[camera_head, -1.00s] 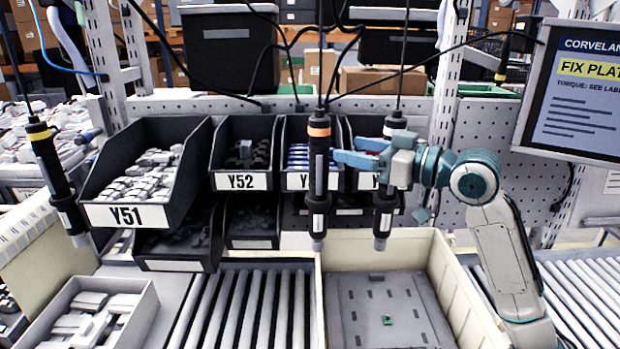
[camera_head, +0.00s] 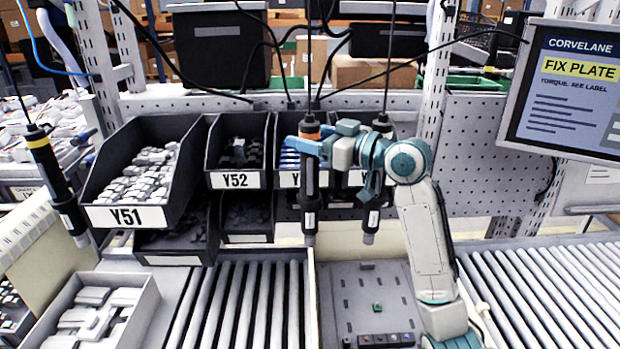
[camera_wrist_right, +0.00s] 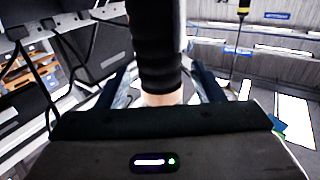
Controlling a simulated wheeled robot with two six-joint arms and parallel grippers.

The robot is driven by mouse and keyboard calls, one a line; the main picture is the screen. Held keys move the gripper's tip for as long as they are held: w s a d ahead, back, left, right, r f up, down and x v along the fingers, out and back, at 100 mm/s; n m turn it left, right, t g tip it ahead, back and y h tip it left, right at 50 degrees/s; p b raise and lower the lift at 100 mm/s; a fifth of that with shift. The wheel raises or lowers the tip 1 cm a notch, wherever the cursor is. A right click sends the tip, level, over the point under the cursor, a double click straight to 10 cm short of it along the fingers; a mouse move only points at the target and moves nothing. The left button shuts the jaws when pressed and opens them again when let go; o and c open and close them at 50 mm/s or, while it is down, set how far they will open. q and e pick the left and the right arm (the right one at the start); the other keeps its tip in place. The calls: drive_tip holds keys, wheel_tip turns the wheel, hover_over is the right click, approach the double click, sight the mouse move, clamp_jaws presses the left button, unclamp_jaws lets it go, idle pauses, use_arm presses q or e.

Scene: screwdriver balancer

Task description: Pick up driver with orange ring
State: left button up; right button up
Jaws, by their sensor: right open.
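The driver with the orange ring (camera_head: 309,130) hangs upright from its cable in the middle of the head view. Its dark body runs down in front of the small blue-parts bin. My right gripper (camera_head: 312,143) is at its upper part, just below the ring, with the fingers reaching to it from the right. In the right wrist view the driver (camera_wrist_right: 156,50) stands between the two open fingers, and its ring (camera_wrist_right: 160,99) shows close to the palm. The right gripper is open around it. My left gripper is not in view.
A second hanging driver (camera_head: 370,215) is close on the right, partly behind my right gripper. A yellow-ringed driver (camera_head: 50,170) hangs at the far left. Bins Y51 (camera_head: 125,217) and Y52 (camera_head: 234,180) stand behind. A roller conveyor (camera_head: 235,305) lies below.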

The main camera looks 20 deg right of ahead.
drive_tip(key=shift+x, duration=1.15)
drive_tip(key=shift+s, duration=0.1)
drive_tip(key=shift+c, duration=0.9)
drive_tip(key=shift+r, duration=0.1)
clamp_jaws()
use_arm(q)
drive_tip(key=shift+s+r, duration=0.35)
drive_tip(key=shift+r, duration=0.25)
